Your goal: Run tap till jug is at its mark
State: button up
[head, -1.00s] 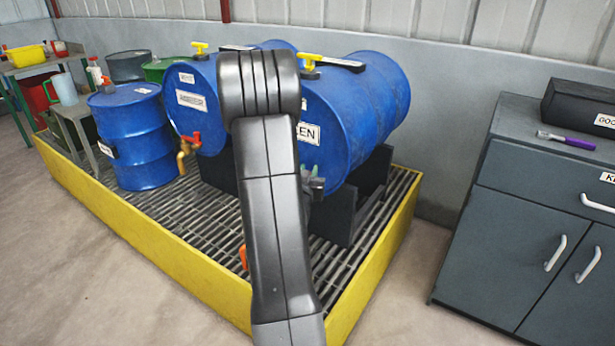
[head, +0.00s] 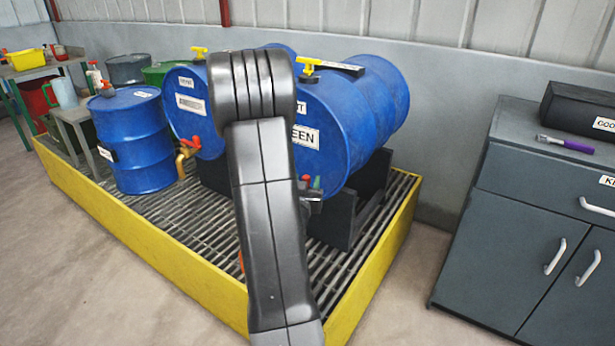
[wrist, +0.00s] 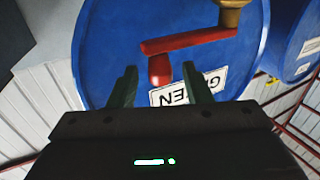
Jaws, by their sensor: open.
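In the wrist view a red tap lever (wrist: 190,40) runs from a brass tap body (wrist: 230,14) on the face of a blue drum (wrist: 105,60) with a "GREEN" label (wrist: 188,92). The lever's bent red end lies between the fingers of my open gripper (wrist: 159,68), with gaps on both sides; contact is not visible. In the head view my gripper (head: 312,187) is at the front of this lying drum (head: 350,110), partly behind my arm. A pale teal jug (head: 62,93) stands on a stool at the left. The space below the tap is hidden by my arm.
A second lying drum (head: 185,105) has a brass tap with a red handle (head: 192,145). A blue drum (head: 138,140) stands upright on the yellow-edged grating (head: 330,318). A grey cabinet (head: 500,230) stands right, with floor between.

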aim_at(308, 176)
jog(key=v, duration=1)
jog(key=x, duration=1.3)
jog(key=shift+w, duration=0.25)
jog(key=shift+f, duration=0.1)
